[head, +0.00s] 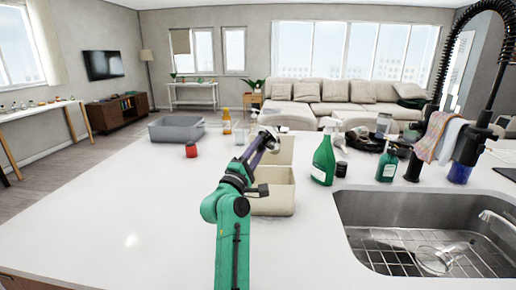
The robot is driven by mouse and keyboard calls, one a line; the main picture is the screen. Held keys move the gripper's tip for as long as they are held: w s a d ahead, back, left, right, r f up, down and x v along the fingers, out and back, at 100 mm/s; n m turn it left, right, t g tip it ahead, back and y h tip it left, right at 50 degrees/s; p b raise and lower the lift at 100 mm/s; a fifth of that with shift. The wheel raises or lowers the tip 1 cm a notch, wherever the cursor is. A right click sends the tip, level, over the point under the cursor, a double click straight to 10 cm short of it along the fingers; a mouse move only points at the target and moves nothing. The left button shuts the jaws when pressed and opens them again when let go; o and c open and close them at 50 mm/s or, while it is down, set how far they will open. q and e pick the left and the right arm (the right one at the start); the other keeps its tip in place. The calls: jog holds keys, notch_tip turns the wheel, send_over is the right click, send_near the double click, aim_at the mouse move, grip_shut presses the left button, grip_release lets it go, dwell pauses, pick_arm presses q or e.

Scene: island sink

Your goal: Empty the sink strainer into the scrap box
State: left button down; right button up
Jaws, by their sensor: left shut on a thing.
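My left gripper (266,143) is at the end of the green arm, above the beige boxes on the island. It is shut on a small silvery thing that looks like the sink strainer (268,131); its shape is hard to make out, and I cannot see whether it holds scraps. A beige open box (273,205) stands below and in front of the gripper. A second beige box (285,150) stands just behind it, partly hidden by my arm. I cannot tell which one is the scrap box. My right gripper is not in view.
The sink (345,225) at the right holds a wire rack and a clear round thing (435,258). Green bottles (324,160) stand behind the sink, near a black tap (468,145). The front left counter is clear.

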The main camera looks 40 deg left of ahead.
pick_arm(q)
jog(key=shift+f, duration=0.15)
jog(key=shift+r+p, duration=0.7)
jog(key=shift+p, duration=0.1)
jog(key=shift+f, duration=0.1)
